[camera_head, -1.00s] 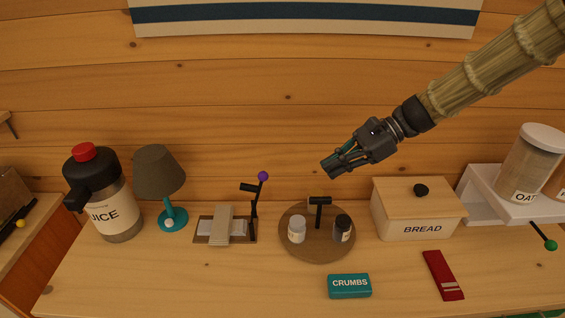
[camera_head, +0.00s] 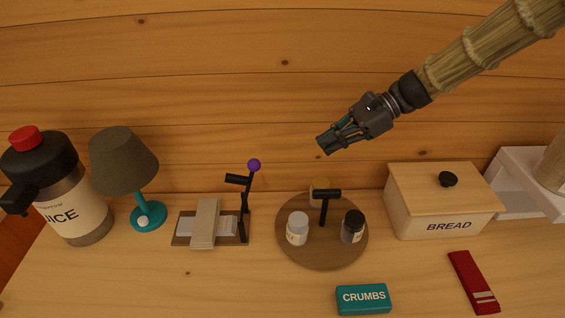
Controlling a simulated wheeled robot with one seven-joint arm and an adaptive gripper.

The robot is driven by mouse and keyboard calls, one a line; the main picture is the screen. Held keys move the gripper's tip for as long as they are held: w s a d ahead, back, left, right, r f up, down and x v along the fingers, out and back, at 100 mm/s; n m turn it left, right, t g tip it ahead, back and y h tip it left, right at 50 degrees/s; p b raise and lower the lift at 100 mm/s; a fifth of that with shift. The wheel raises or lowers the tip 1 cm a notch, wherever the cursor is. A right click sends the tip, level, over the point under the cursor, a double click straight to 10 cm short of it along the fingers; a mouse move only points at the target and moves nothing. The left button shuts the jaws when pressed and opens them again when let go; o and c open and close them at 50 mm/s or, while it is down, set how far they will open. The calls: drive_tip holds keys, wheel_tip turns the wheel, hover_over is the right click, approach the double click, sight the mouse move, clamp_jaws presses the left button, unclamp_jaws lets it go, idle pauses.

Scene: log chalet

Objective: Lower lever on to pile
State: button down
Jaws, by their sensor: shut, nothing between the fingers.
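The lever (camera_head: 246,199) is a black upright arm with a purple ball (camera_head: 254,165) on top and a short black crosspiece near the top. It stands raised at the right end of a dark base plate (camera_head: 181,239). The pile (camera_head: 225,227) is a stack of white sheets on that plate, with a light wooden bar (camera_head: 205,222) across it. The lever is apart from the pile. My gripper (camera_head: 323,146) is shut and empty, in the air to the right of the purple ball and a little higher in the picture.
A round turntable (camera_head: 318,257) with jars and a black T-handle (camera_head: 324,206) stands right of the lever. A teal lamp (camera_head: 147,216) and a juice jug (camera_head: 75,207) stand left. A bread box (camera_head: 440,209), crumbs box (camera_head: 363,299) and red packet (camera_head: 473,282) are to the right.

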sight(254, 165)
drive_tip(key=a+r+p+x, duration=0.1)
drive_tip(key=p+x, duration=0.3)
drive_tip(key=x, duration=0.8)
drive_tip(key=shift+s+a+r, duration=0.35)
drive_tip(key=shift+a+r, duration=0.15)
drive_tip(key=shift+a, duration=0.1)
drive_tip(key=shift+r, duration=0.15)
drive_tip(key=shift+a+r+h+p, duration=0.2)
drive_tip(key=shift+a+h+p, duration=0.2)
drive_tip(key=shift+a+p, duration=0.1)
drive_tip(key=shift+r, duration=0.1)
